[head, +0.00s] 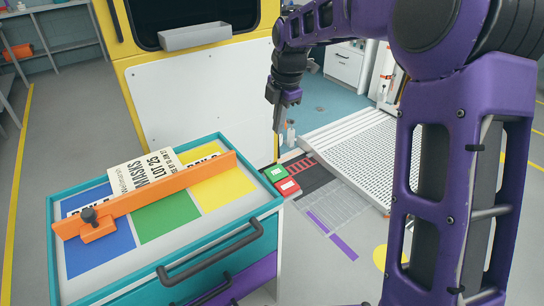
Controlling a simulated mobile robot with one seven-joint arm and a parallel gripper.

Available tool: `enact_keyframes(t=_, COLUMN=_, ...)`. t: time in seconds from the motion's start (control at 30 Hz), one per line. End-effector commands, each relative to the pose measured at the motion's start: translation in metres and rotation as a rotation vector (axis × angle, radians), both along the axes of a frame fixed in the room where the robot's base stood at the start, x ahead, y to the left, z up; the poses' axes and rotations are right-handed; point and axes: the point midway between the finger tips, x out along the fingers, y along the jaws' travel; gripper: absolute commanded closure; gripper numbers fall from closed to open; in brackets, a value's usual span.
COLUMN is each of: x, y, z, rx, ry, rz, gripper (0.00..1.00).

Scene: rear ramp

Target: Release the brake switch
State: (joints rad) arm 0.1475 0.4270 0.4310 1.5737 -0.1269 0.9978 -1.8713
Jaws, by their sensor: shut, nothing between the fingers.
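A green pad (275,173) and a red pad (288,187), each with a small pale label, sit low beside the cart's right side, close to the floor. They look like the brake switch, but the labels are too small to read. My gripper (277,130) hangs pointing down in the middle of the view, shut and empty. In the picture its tips are above the green pad and apart from it. I cannot tell the exact depth between them.
A teal cart (270,205) with black handles stands front left, carrying an orange bar (150,197) and a paper labelled masks (145,172). A perforated ramp (352,150) lies right of the pads. A yellow vehicle door (195,95) stands behind.

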Motion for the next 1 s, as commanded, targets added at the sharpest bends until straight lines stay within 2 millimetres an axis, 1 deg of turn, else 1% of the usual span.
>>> enact_keyframes(t=0.23, x=0.000, y=0.000, z=-0.002, rx=-0.001, ry=0.001, rz=0.000, gripper=1.00)
enact_keyframes(t=0.37, x=0.002, y=0.001, z=-0.015, rx=0.000, ry=0.004, rz=0.000, gripper=1.00)
enact_keyframes(t=0.47, x=0.004, y=0.003, z=-0.032, rx=0.000, ry=0.005, rz=0.001, gripper=1.00)
enact_keyframes(t=0.7, x=0.012, y=0.009, z=-0.084, rx=-0.001, ry=0.004, rz=0.000, gripper=1.00)
enact_keyframes(t=0.8, x=0.015, y=0.011, z=-0.103, rx=0.000, ry=0.003, rz=0.001, gripper=1.00)
enact_keyframes(t=0.9, x=0.018, y=0.013, z=-0.118, rx=0.000, ry=0.002, rz=0.000, gripper=1.00)
enact_keyframes(t=1.0, x=0.020, y=0.014, z=-0.129, rx=0.000, ry=0.002, rz=0.000, gripper=1.00)
